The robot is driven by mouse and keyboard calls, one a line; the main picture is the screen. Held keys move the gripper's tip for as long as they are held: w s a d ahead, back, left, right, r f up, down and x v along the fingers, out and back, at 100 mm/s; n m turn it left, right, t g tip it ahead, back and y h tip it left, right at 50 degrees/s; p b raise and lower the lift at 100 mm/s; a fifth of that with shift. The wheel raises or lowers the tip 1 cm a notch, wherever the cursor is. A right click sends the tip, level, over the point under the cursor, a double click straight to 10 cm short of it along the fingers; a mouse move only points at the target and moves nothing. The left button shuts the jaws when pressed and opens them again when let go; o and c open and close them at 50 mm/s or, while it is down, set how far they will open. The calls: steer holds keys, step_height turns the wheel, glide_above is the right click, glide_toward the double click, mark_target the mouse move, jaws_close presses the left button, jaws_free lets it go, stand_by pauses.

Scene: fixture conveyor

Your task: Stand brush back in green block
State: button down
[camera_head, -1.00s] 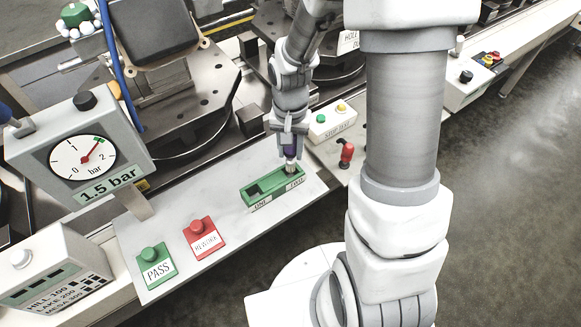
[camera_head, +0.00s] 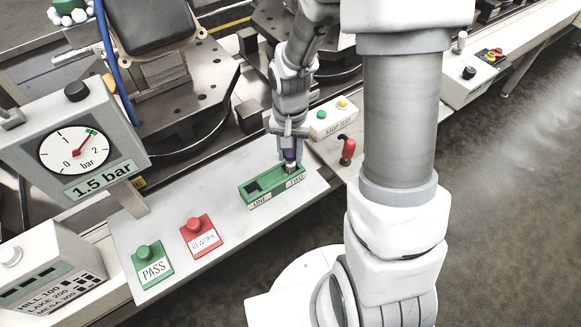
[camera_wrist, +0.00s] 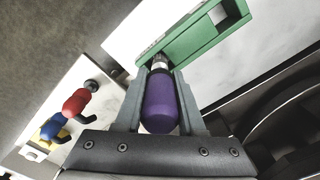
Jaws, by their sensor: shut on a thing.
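The green block (camera_head: 262,193) lies on the pale plate and has a dark square opening at its left end. It also shows at the top of the wrist view (camera_wrist: 193,38). The brush (camera_wrist: 160,103) has a purple handle and a metal collar. My gripper (camera_head: 289,153) is shut on the purple handle, above the block's right end. In the wrist view the collar meets the block's edge. The brush's lower end is hidden there, so I cannot tell how deep it sits. In the head view the brush looks upright.
A green PASS button (camera_head: 150,262) and a red REWORK button (camera_head: 200,235) sit left of the block. A pressure gauge (camera_head: 75,150) stands further left. A STOP TEST box (camera_head: 333,120) and a red-handled tool (camera_head: 347,149) are to the right. The plate between the buttons and block is bare.

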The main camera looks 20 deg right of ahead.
steer(key=shift+f+b, duration=0.7)
steer(key=shift+f, duration=0.25)
steer(key=shift+f, duration=0.2)
stand_by(0.4)
steer(key=shift+c, duration=2.2)
jaws_free()
step_height(320, 180, up, 17)
steer(key=p, duration=0.3)
steer(key=shift+r, duration=0.25)
